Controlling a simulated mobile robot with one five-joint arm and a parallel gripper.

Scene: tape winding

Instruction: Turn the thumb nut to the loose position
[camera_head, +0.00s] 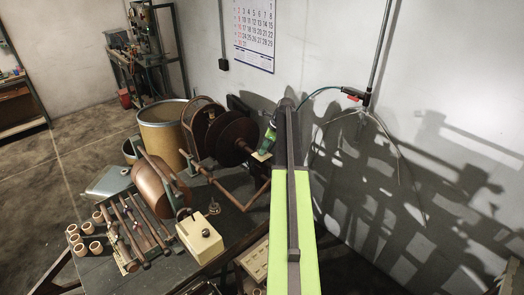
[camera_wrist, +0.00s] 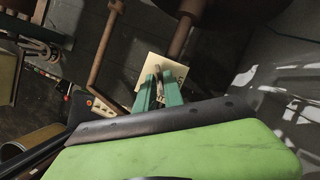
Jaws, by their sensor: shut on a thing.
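My green gripper (camera_head: 267,146) is at the end of the spindle (camera_head: 246,148) of a dark brown reel (camera_head: 229,136). In the wrist view, its two teal fingers (camera_wrist: 158,88) are closed on a small brownish piece, which looks like the thumb nut (camera_wrist: 158,73). The nut sits in front of a square cream plate (camera_wrist: 152,64) at the spindle end. The plate also shows in the head view (camera_head: 261,156), just below the fingertips. The fingers hide most of the nut, so its turn position cannot be told.
Around the reel stand a brown frame bar (camera_head: 258,190), a copper-coloured drum (camera_head: 152,180) and a tan barrel (camera_head: 163,126). A cream box with a lever (camera_head: 200,237), rods and several small cups lie on the bench. The wall is close on the right.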

